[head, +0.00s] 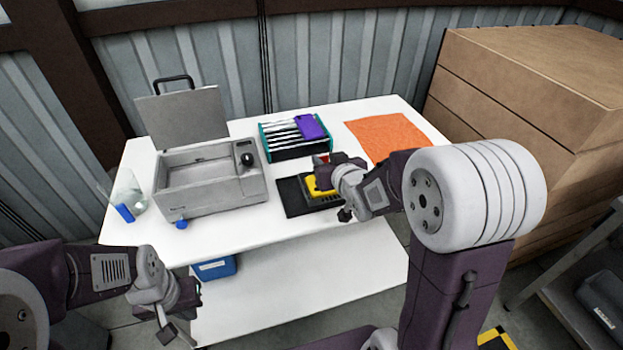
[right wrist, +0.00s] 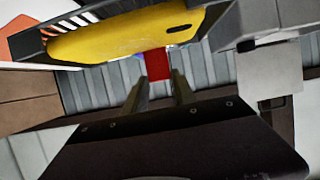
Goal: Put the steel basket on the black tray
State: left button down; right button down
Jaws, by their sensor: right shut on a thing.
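The steel basket (head: 322,201) is dark grey with slotted sides and holds a yellow thing (head: 318,187). It overlaps the right part of the black tray (head: 292,197); I cannot tell whether it rests there or hangs just above. My right gripper (head: 328,166) is at the basket's far side, shut on a red part that looks like its handle. In the right wrist view the red part (right wrist: 157,64) shows between the fingertips (right wrist: 156,85), next to the yellow thing (right wrist: 130,35) in the basket. My left gripper (head: 182,318) is low at the front left, away from the table; its jaws are unclear.
A grey steel bath (head: 212,188) with its lid up stands on the white table's left. A rack (head: 292,150) with a purple thing is behind the tray. An orange cloth (head: 388,137) lies at the right. A flask (head: 128,188) and blue block (head: 123,212) are far left.

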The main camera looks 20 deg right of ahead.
jog(key=w+f, duration=0.3)
jog(key=w+a+f, duration=0.1)
jog(key=w+f, duration=0.2)
jog(key=w+a+f, duration=0.1)
jog(key=w+f, duration=0.2)
jog(key=shift+a+f, duration=0.2)
jog(key=shift+a, duration=0.05)
jog(key=shift+w+f, duration=0.1)
jog(key=shift+f, duration=0.05)
jog(key=shift+b, duration=0.3)
jog(key=c, duration=1.4)
grip_release()
jog(key=shift+f, duration=0.15)
jog(key=shift+c, duration=0.2)
jog(key=o, duration=0.4)
